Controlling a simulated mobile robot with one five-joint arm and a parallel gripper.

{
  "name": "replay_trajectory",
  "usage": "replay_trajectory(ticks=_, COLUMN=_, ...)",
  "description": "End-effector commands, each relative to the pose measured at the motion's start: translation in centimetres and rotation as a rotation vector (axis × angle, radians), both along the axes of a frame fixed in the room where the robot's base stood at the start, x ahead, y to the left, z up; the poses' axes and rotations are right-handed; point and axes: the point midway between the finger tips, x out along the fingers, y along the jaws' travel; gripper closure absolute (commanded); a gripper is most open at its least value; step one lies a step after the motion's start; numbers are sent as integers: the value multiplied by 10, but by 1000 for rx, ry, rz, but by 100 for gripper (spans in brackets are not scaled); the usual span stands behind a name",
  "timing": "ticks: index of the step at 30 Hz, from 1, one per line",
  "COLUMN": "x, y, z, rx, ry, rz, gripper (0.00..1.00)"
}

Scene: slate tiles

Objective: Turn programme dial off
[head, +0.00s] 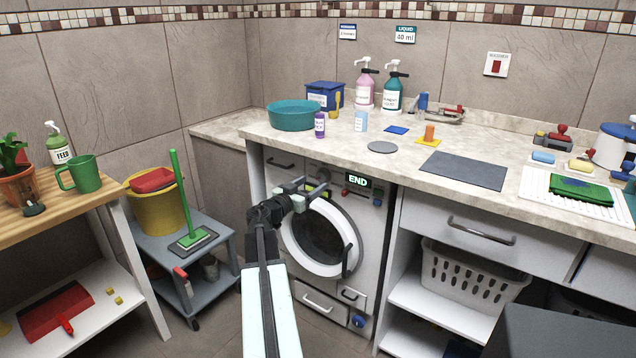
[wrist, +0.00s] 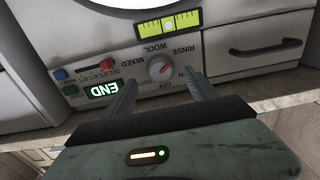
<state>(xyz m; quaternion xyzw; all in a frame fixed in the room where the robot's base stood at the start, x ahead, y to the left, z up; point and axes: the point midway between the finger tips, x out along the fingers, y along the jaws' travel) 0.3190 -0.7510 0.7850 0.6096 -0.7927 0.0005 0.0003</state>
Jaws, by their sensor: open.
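The programme dial (wrist: 161,67) is a round grey knob with a red mark on the washing machine's front panel. The wrist view shows it upside down, ringed by labels including OFF, WOOL, RINSE and MIXED. The red mark seems to lie on the RINSE side, away from OFF. My gripper (wrist: 162,78) is open, with one finger on each side of the dial; I cannot tell whether they touch it. In the head view my gripper (head: 300,194) is at the panel of the washing machine (head: 374,235) and largely hides the dial.
A lit END display (wrist: 104,90) is beside the dial, with blue and red controls near it. A yellow-green gauge (wrist: 168,22) is close by. The round door (head: 351,230) is below the panel. The worktop edge (head: 330,163) overhangs above.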

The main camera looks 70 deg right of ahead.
Motion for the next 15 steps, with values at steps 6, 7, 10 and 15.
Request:
replay_trajectory(ticks=6, x=-9, y=-41, z=0, rx=1, ry=0, rz=-2, gripper=33)
replay_trajectory(ticks=7, x=-10, y=-44, z=0, rx=1, ry=0, rz=-1, gripper=33)
replay_trajectory(ticks=10, x=-12, y=-49, z=0, rx=1, ry=0, rz=1, gripper=33)
replay_trajectory(ticks=15, x=-12, y=-48, z=0, rx=1, ry=0, rz=1, gripper=33)
